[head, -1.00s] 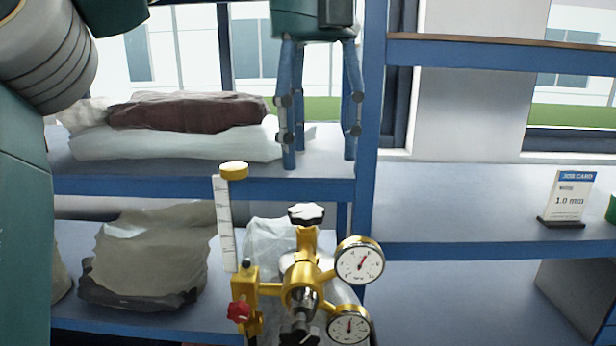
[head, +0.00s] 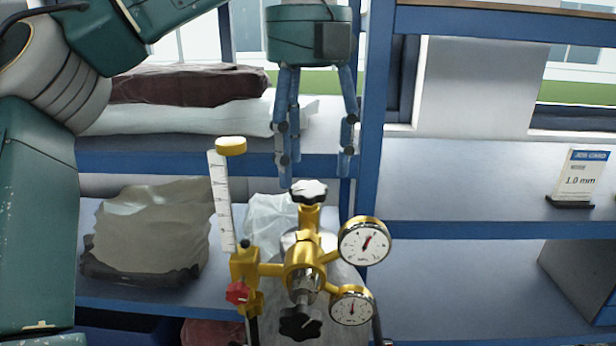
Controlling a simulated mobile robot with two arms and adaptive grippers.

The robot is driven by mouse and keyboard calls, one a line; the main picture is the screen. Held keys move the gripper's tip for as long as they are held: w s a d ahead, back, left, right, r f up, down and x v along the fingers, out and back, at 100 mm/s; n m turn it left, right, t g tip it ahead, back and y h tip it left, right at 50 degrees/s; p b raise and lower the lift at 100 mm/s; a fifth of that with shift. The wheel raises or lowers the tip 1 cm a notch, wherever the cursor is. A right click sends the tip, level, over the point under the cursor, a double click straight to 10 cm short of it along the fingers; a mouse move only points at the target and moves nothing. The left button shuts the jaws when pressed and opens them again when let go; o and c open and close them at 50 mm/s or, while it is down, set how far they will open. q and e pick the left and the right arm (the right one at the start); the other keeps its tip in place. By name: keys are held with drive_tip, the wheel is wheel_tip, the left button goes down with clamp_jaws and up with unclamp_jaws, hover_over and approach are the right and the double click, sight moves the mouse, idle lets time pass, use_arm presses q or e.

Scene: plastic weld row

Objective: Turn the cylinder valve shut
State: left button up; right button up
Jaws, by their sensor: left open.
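The gas cylinder's valve has a dark handwheel with a pale, shiny top (head: 309,191), upright above a brass valve body (head: 306,217). A brass regulator (head: 303,262) with two round gauges (head: 365,242) is attached to it. The cylinder itself is mostly hidden behind the regulator. My left gripper (head: 316,168) points straight down just above the handwheel, its blue fingers spread apart and empty. The fingertips appear slightly higher than the wheel in the picture; I cannot tell the exact gap in depth. My right gripper is out of view.
A flow tube with a yellow cap (head: 231,146) stands left of the handwheel, with a red knob (head: 237,292) below. A black knob (head: 300,323) is at the regulator's front. Blue shelving (head: 450,227) stands behind, holding wrapped bundles (head: 155,230) and a job card (head: 580,178).

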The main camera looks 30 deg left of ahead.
sight(309, 189)
use_arm(q)
drive_tip(key=shift+d+f, duration=0.1)
drive_tip(key=shift+f, duration=0.6)
drive_tip(key=shift+s+f, duration=0.1)
drive_tip(key=shift+f, duration=0.85)
drive_tip(key=shift+c, duration=0.2)
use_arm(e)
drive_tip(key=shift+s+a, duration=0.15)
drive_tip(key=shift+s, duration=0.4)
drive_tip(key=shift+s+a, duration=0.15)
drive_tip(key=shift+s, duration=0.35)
use_arm(q)
drive_tip(key=c, duration=0.9)
drive_tip(key=shift+c, duration=1)
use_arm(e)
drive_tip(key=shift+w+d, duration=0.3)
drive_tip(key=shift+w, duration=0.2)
